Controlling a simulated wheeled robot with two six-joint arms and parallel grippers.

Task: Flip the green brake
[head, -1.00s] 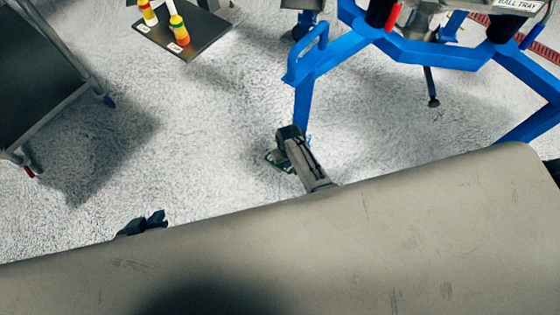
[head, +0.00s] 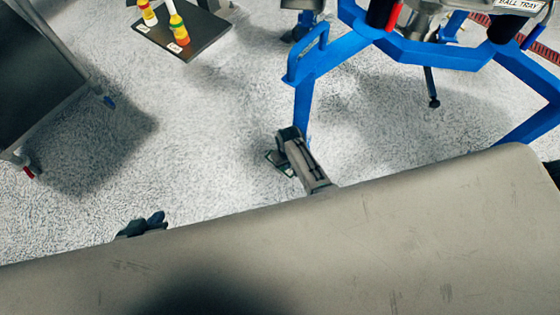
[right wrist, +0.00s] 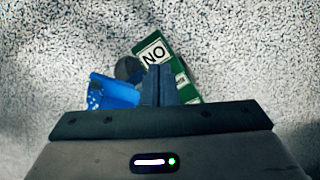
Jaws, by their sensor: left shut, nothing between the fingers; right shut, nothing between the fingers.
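The green brake (right wrist: 186,88), with a white "NO" label (right wrist: 154,52), shows in the right wrist view, just beyond and partly behind my right gripper (right wrist: 158,68). That gripper is shut and empty, its fingertips overlapping the label's lower edge in the picture; whether they touch it I cannot tell. In the head view the brake (head: 279,163) shows low by the floor, beside my right arm's end, at the foot of a blue frame leg. My left gripper (head: 155,218) is shut and empty at the lower left, far from the brake and partly hidden.
The blue frame (head: 420,52) of the machine stands at the upper right. In the right wrist view a blue piece (right wrist: 115,92) and a dark wheel lie left of the brake. A cart (head: 40,75) and a black plate (head: 205,42) stand to the left. Floor between is clear.

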